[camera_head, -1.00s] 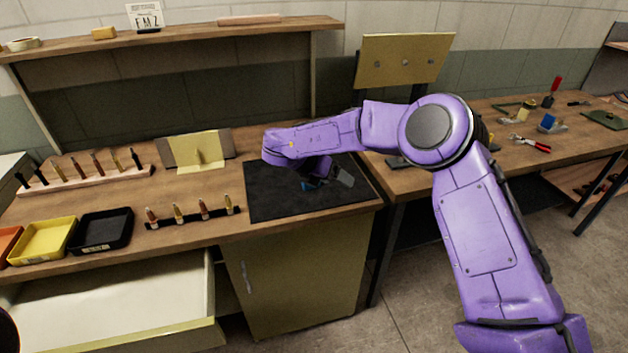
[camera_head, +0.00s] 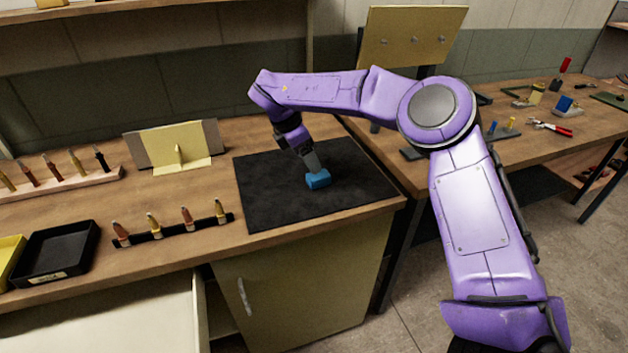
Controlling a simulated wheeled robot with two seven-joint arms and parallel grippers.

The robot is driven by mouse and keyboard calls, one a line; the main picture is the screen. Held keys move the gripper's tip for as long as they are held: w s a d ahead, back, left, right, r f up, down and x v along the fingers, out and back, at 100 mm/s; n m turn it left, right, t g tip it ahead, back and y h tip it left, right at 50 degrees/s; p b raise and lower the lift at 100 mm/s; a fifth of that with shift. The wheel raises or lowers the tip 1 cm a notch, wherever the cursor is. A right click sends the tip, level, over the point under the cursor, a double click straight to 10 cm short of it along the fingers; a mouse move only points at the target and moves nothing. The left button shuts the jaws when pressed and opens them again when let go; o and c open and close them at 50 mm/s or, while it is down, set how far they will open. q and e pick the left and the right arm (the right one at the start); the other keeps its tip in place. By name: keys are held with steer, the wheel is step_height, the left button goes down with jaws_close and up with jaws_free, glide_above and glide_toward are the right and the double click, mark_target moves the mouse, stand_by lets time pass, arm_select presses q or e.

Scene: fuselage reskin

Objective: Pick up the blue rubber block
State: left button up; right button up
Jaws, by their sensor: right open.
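The blue rubber block (camera_head: 319,180) lies on the black mat (camera_head: 275,205) on the wooden bench. My right gripper (camera_head: 314,167) comes down from above and behind with its fingertips at the block's top edge. It is open. Whether its fingers lie on both sides of the block I cannot tell, because the near finger and the block overlap. My left gripper is not in view.
A strip of several upright fasteners (camera_head: 172,231) stands left of the mat. A yellow bracket panel (camera_head: 173,146) stands behind it. A black tray (camera_head: 57,252) is at the front left. An open drawer (camera_head: 105,320) juts out below. A second bench (camera_head: 530,145) with tools is at the right.

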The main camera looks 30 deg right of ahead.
mark_target(319, 174)
steer(key=x, duration=0.2)
steer(key=p+x, duration=0.1)
steer(key=x, duration=0.1)
steer(key=p+x, duration=0.1)
steer(key=x, duration=0.1)
steer(key=shift+s+d, duration=0.1)
steer(key=shift+d, duration=0.25)
steer(key=shift+d+f, duration=0.15)
steer(key=shift+f, duration=0.3)
steer(key=shift+r, duration=0.1)
steer(key=c, duration=1.1)
